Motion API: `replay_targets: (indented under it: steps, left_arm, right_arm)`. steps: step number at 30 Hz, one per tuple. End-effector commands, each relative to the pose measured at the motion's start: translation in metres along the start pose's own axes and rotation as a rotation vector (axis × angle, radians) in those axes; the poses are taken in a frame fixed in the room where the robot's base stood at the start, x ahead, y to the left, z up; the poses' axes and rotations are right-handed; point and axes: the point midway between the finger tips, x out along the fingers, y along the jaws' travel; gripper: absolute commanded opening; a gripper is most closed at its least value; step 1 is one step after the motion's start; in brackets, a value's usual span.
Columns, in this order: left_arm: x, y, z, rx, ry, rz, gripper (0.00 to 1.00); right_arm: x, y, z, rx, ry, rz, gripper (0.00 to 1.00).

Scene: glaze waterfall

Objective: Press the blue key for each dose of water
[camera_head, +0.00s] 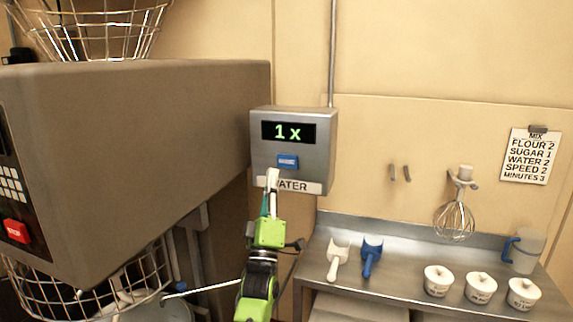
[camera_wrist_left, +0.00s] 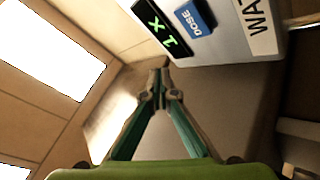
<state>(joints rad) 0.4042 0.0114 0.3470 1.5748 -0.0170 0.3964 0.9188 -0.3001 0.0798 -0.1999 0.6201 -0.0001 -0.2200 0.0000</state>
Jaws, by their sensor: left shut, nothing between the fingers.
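The water dispenser (camera_head: 262,150) is a grey box on the wall with a green "1x" display (camera_head: 288,132) and a "WATER" label. Its blue key (camera_head: 288,161) sits below the display; in the left wrist view the key (camera_wrist_left: 195,17) reads "DOSE". My left gripper (camera_head: 272,174) is shut and empty, pointing up just below and left of the key in the head view. In the left wrist view its closed fingertips (camera_wrist_left: 160,75) appear beside the dispenser, apart from the key. Whether the fingers touch the box is unclear. My right gripper is not in view.
A large grey mixer housing (camera_head: 140,150) with a red button and wire guard (camera_head: 90,290) fills the left. A steel counter (camera_head: 400,262) at right holds scoops, several lidded white tubs and a jug. A whisk (camera_head: 454,220) and recipe card (camera_head: 530,156) hang on the wall.

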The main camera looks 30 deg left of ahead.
Motion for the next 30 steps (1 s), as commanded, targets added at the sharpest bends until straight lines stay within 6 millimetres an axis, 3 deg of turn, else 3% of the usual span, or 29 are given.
replay_targets:
  steps: [15, 30]
  left_arm:
    - [0.044, -0.036, 0.034, -0.001, 0.001, 0.001, 0.0]
    - [0.053, -0.038, 0.038, 0.001, 0.0, 0.0, 0.0]
  right_arm:
    - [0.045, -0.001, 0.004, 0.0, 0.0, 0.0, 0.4]
    - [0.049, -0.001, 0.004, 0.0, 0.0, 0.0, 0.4]
